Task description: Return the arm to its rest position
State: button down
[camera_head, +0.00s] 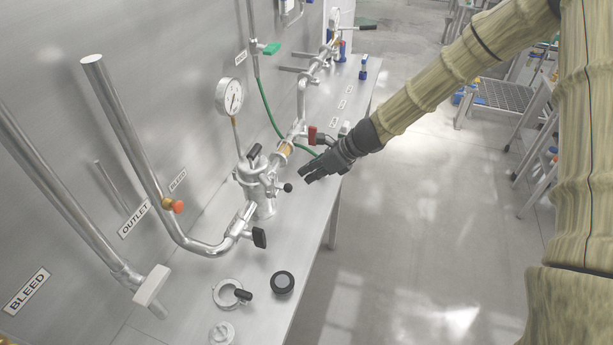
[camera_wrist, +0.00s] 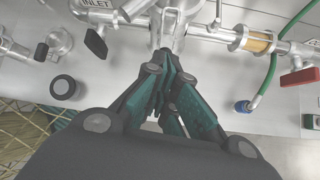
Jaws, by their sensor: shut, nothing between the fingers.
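My arm reaches in from the right in the head view, and my black gripper (camera_head: 308,172) is at its end, just right of the steel filter housing (camera_head: 262,190) with its small black knobs. In the wrist view my gripper (camera_wrist: 167,52) has its fingers together and holds nothing. Its tips overlap the lower part of the housing (camera_wrist: 178,18) in that picture; I cannot tell whether they touch it.
A steel bench (camera_head: 262,318) runs along the panel wall. It carries a loose clamp (camera_head: 228,294), a black cap (camera_head: 282,282), a pressure gauge (camera_head: 229,97), an outlet pipe (camera_head: 130,150) and a green hose (camera_head: 268,108). The floor (camera_head: 420,210) right of the bench is clear.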

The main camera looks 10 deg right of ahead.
jog(key=shift+d+r, duration=0.15)
dwell(0.3)
jog(key=s+d+f+n+g+h+b, duration=0.1)
jog(key=s+d+f+n+h+b, duration=0.2)
jog(key=s+f, duration=0.6)
jog(key=s+d+f+n+g+h+b, duration=0.1)
jog(key=s+f+n+b, duration=0.1)
jog(key=s+f+n, duration=0.65)
jog(key=s+d+f+g+h+b, duration=0.25)
jog(key=s+f, duration=0.35)
jog(key=f, duration=0.6)
jog(key=s+d+f+n+b, duration=0.1)
jog(key=s+f+n+b, duration=0.2)
jog(key=s, duration=0.6)
jog(key=s+f+n+t+h+b, duration=0.1)
jog(key=s+f+n+b, duration=0.3)
jog(key=s+f+n, duration=0.4)
jog(key=shift+s+d+f+n+b, duration=0.3)
jog(key=shift+s+d+n, duration=0.1)
jog(key=shift+s+n, duration=0.8)
